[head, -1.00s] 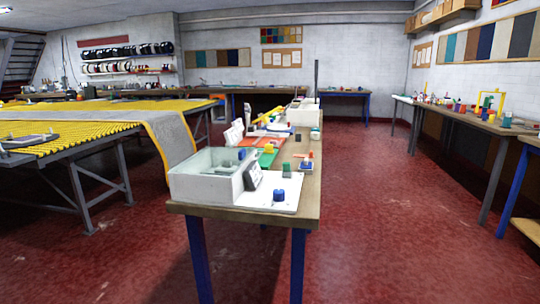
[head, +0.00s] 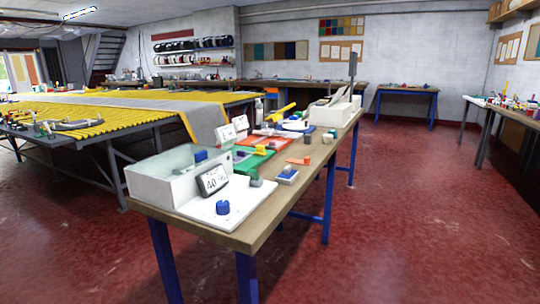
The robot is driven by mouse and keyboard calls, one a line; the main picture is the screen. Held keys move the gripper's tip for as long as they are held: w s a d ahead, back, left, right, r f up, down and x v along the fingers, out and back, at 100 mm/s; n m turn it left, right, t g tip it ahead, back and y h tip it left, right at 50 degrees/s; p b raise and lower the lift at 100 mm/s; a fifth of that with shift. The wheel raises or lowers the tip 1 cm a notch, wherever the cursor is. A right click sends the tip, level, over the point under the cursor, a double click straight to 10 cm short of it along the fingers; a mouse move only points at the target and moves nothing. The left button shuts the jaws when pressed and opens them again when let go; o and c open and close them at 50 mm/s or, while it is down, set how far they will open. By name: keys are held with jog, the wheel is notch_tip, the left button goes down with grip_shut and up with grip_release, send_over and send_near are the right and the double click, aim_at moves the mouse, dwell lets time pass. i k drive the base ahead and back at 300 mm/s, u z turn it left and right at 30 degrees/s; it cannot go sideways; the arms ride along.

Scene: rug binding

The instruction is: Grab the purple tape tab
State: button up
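I cannot make out a purple tape tab for certain at this size. A small dark blue piece (head: 222,208) sits on a white board (head: 205,219) at the near end of the long wooden bench (head: 255,240). Another dark blue piece (head: 201,156) shows at the white open bin (head: 150,190). A small block with blue and white parts (head: 288,175) stands farther along the bench. My gripper is not in view.
A tilted sign reading 40 (head: 212,180) leans by the bin. Green (head: 253,160) and orange trays lie behind it. A wide table with yellow ribbing (head: 60,130) stands left. Red floor (head: 420,220) is clear to the right.

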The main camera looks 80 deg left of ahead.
aim_at(241, 154)
jog(key=i, duration=0.5)
jog(key=u, duration=3.45)
jog(key=i, duration=1)
